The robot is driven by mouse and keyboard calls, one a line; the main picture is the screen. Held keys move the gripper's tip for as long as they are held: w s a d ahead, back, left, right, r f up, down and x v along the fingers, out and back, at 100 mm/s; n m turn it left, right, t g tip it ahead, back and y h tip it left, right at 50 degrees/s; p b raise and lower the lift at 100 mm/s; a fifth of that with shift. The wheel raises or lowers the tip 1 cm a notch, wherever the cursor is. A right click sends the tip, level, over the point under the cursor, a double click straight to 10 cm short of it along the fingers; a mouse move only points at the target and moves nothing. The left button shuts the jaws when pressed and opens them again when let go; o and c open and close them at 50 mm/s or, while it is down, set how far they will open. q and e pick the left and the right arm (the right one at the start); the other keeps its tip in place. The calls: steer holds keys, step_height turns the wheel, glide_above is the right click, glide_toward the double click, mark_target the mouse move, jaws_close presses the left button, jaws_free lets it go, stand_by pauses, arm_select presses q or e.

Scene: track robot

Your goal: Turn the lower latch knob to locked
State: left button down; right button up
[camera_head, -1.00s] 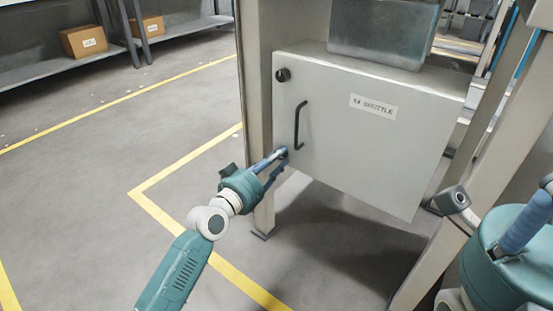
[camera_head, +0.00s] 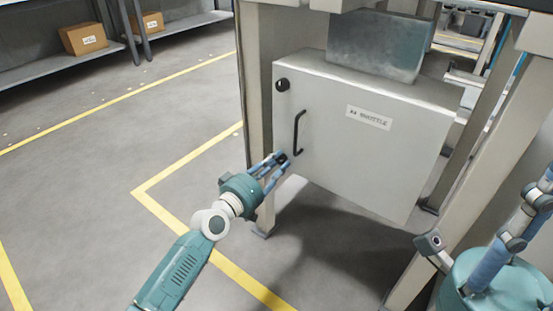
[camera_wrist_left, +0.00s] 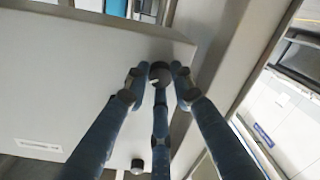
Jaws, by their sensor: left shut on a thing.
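The lower latch knob (camera_head: 283,158) is a small dark round knob at the lower left of the grey cabinet door (camera_head: 390,165), mostly covered by fingers in the head view. It shows dark and round between the fingertips in the left wrist view (camera_wrist_left: 160,72). My left gripper (camera_head: 277,160) has its blue fingers closed around it; the wrist view shows the fingertips (camera_wrist_left: 158,82) on either side and below. Which way the knob points cannot be told.
An upper black knob (camera_head: 282,85) and a black bar handle (camera_head: 298,132) are on the same door, above the gripper. A metal box (camera_head: 380,45) stands on the cabinet. A pale post (camera_head: 258,110) runs close beside the knob. The floor on the left is open.

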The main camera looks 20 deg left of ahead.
arm_select(q)
steer(key=n, duration=0.2)
steer(key=n+p, duration=0.1)
steer(key=n, duration=0.2)
steer(key=shift+w+a+r+n, duration=0.1)
steer(key=shift+a+r+n, duration=0.1)
steer(key=shift+n, duration=0.1)
steer(key=n+p, duration=0.1)
steer(key=n, duration=0.4)
steer(key=shift+f, duration=0.1)
steer(key=shift+a+n, duration=0.1)
steer(key=shift+n, duration=0.2)
steer(key=c, duration=1.5)
jaws_free()
steer(key=shift+o, duration=0.2)
steer(key=shift+f+h, duration=0.1)
steer(key=shift+h, duration=0.2)
steer(key=v, duration=1.2)
steer(key=shift+r, duration=0.2)
